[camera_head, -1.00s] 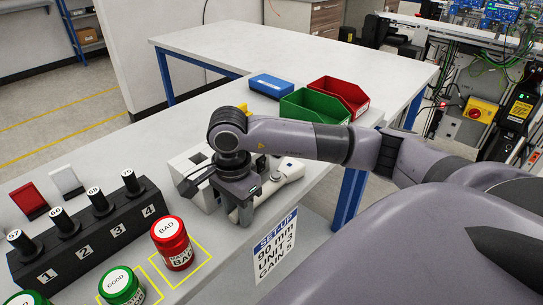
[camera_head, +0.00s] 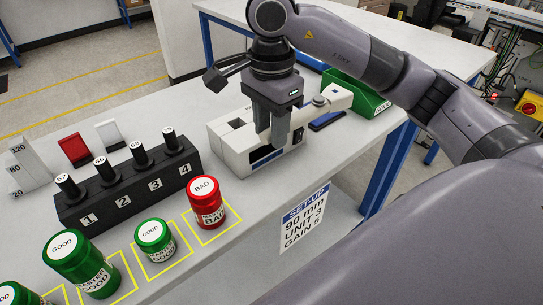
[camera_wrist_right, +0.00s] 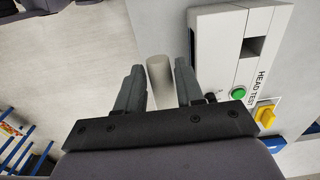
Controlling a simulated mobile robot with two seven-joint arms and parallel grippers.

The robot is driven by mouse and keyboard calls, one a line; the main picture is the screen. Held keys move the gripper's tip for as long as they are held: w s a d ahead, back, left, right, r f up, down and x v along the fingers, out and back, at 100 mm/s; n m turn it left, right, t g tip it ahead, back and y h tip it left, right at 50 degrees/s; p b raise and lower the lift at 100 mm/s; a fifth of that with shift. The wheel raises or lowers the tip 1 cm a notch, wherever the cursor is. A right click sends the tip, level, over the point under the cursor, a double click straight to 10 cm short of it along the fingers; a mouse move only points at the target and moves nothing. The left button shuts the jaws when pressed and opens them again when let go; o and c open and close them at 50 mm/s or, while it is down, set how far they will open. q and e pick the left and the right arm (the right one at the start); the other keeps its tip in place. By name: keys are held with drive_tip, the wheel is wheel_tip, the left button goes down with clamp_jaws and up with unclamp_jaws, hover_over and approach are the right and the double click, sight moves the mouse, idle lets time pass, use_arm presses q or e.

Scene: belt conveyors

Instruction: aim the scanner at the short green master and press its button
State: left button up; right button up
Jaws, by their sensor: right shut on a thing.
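The short green master (camera_head: 155,236), a green jar with a white GOOD lid, stands in a yellow outlined square at the front of the table. In the right wrist view a pale cylindrical part (camera_wrist_right: 160,82) shows between my fingers. The gripped part is mostly hidden in the head view. My left gripper is not in view.
A taller green master (camera_head: 82,262) and a red BAD master (camera_head: 206,202) flank the short one. Behind is a black numbered block (camera_head: 125,190) with upright pegs. The white head tester (camera_head: 222,140) is close beside my gripper. A green bin (camera_head: 365,97) stands right.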

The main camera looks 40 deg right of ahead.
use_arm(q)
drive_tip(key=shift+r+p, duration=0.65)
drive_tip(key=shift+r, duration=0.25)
use_arm(e)
wheel_tip(320, 180, up, 7)
drive_tip(key=shift+r, duration=0.15)
